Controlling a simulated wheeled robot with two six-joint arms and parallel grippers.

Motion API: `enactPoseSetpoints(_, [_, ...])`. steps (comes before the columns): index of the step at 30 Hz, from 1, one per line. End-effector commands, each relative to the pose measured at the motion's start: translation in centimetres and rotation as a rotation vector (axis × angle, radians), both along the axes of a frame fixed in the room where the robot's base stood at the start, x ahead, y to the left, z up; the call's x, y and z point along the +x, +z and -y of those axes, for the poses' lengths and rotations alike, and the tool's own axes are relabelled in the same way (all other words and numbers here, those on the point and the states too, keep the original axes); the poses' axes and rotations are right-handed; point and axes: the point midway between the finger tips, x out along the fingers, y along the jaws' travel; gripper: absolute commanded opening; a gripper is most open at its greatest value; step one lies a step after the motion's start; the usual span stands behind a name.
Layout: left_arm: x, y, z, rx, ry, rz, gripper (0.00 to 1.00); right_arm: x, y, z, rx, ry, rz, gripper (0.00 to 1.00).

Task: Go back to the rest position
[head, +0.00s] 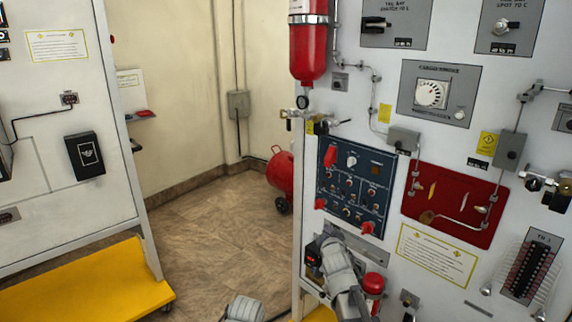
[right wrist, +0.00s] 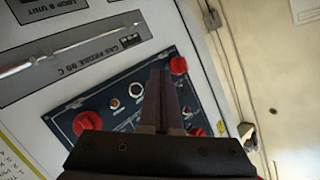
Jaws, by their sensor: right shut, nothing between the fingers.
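My right gripper (right wrist: 160,76) is shut and empty in the right wrist view. Its dark fingers lie together in front of a dark blue control panel (right wrist: 118,108); whether they touch it cannot be told. In the head view my right arm (head: 340,268) reaches up from the bottom, just below that blue panel (head: 328,190). The panel carries red knobs and small round controls. A pale part of me (head: 243,310) shows at the bottom edge in the head view, but my left gripper is not in view.
The white equipment wall (head: 455,140) fills the right side, with a red cylinder (head: 308,48), a red recessed plate (head: 450,190) and a small red-topped fitting (head: 374,284) close to my right arm. A cabinet with a yellow base (head: 85,285) stands left. Open floor (head: 215,235) lies between.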

Motion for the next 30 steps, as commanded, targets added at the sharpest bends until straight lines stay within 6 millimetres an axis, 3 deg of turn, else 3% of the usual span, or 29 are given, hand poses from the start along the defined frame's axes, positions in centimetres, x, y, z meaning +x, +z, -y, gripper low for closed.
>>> enactPoseSetpoints(1, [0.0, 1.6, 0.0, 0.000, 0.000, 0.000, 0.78, -1.5, 0.0, -1.3, -0.035, 0.010, -0.082, 0.00])
enactPoseSetpoints(5, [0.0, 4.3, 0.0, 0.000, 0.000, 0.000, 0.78, -6.5, -2.7, -4.9, -0.171, 0.080, -0.381, 0.00])
enactPoseSetpoints(10, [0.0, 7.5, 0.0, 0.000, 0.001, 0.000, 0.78, -15.8, -5.4, -9.7, -0.353, 0.288, -0.787, 0.00])
enactPoseSetpoints(15, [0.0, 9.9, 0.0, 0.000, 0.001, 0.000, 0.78, -25.2, -5.9, -13.0, -0.495, 0.557, -1.109, 0.00])
enactPoseSetpoints(18, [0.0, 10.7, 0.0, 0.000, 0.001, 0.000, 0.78, -29.2, -5.6, -13.9, -0.547, 0.686, -1.231, 0.00])
enactPoseSetpoints(23, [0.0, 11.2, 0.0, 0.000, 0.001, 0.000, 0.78, -32.5, -5.2, -14.6, -0.586, 0.805, -1.329, 0.00])
enactPoseSetpoints(30, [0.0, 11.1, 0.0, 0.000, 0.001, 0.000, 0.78, -33.0, -5.2, -14.7, -0.592, 0.827, -1.349, 0.00])
